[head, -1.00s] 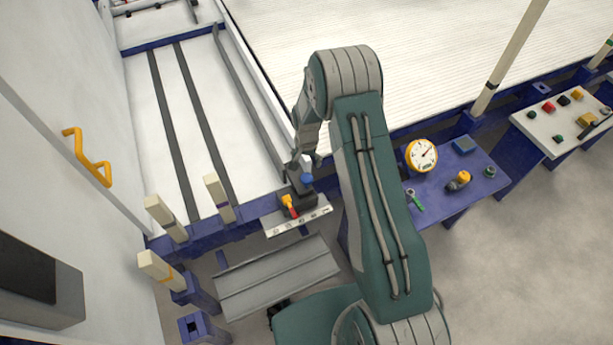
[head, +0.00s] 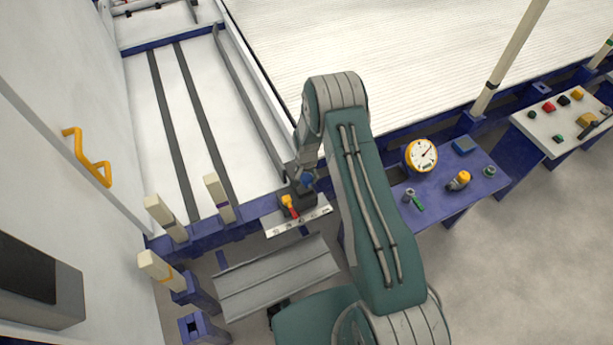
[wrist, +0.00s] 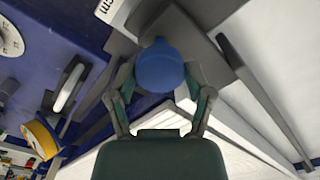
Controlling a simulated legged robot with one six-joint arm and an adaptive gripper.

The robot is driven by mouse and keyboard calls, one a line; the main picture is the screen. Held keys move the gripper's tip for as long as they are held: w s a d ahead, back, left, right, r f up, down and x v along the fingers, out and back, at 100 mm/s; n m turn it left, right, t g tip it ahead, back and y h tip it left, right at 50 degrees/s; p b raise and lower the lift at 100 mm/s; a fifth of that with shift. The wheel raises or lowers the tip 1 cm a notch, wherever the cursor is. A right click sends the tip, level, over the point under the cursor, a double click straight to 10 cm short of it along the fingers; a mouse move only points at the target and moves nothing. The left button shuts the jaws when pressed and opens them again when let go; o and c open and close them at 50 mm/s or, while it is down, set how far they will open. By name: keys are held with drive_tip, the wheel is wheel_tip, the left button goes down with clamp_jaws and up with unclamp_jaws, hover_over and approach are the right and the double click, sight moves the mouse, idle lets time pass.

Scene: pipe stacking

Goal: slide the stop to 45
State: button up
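The stop (head: 300,199) is a dark block with a blue knob (head: 308,179), an orange lever (head: 288,201) and a red pointer. It sits by a pale numbered scale (head: 283,226) at the table's front edge; the numbers are too small to read. My gripper (head: 303,175) is down at the knob. In the wrist view, the blue knob (wrist: 160,66) lies between my gripper's (wrist: 160,75) two fingers, one on each side. They look open, with narrow gaps to the knob; the fingertips are partly hidden. A corner of the scale (wrist: 112,10), marked "cm", shows at the top.
A blue side shelf holds a dial gauge (head: 421,155), a green-handled tool (head: 413,199) and an orange-topped part (head: 459,180). Cream posts (head: 166,218) stand at left. A grey tilted tray (head: 278,278) lies below the scale. A button panel (head: 560,115) is at right.

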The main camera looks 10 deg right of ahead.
clamp_jaws()
drive_tip(key=shift+w+d, duration=0.25)
drive_tip(key=shift+d, duration=1)
drive_tip(key=shift+w+d, duration=0.2)
drive_tip(key=shift+d, duration=1.05)
drive_tip(key=o, duration=0.9)
unclamp_jaws()
drive_tip(key=shift+a, duration=0.1)
drive_tip(key=shift+o, duration=0.2)
drive_tip(key=shift+r, duration=0.1)
wheel_tip(320, 180, up, 12)
drive_tip(key=shift+w+f, duration=0.1)
drive_tip(key=shift+f, duration=0.1)
